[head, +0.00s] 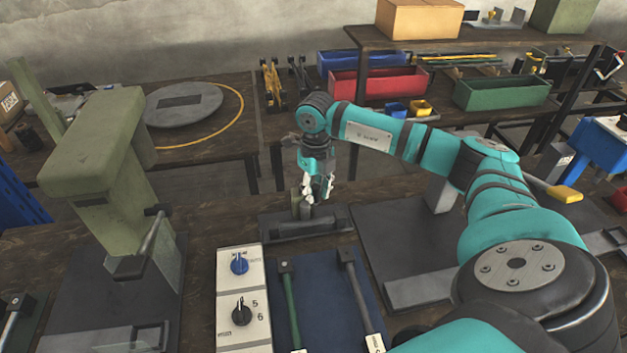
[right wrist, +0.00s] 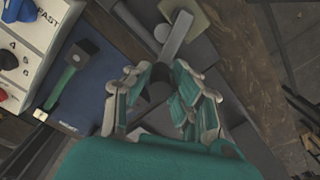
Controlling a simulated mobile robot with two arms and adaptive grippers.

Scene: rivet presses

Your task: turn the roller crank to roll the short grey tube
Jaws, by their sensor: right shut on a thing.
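The roller stands at the back of the near bench, with a dark grey base (head: 285,232) and a short olive post (head: 296,204). In the right wrist view a flat grey crank arm (right wrist: 177,36) runs down between my fingers, and the olive post shows beside it (right wrist: 188,14). My right gripper (head: 318,192) is above the roller, and in the right wrist view (right wrist: 160,92) its fingers are closed around the crank's dark handle end. The fingers partly hide the handle. I cannot make out the short grey tube for certain. My left gripper is not in view.
A white control panel (head: 243,300) with blue and black knobs stands in front of the roller. Beside it a blue mat (head: 322,300) holds two long-handled tools. A green press (head: 100,150) rises at left. Coloured bins (head: 375,85) stand on the back bench.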

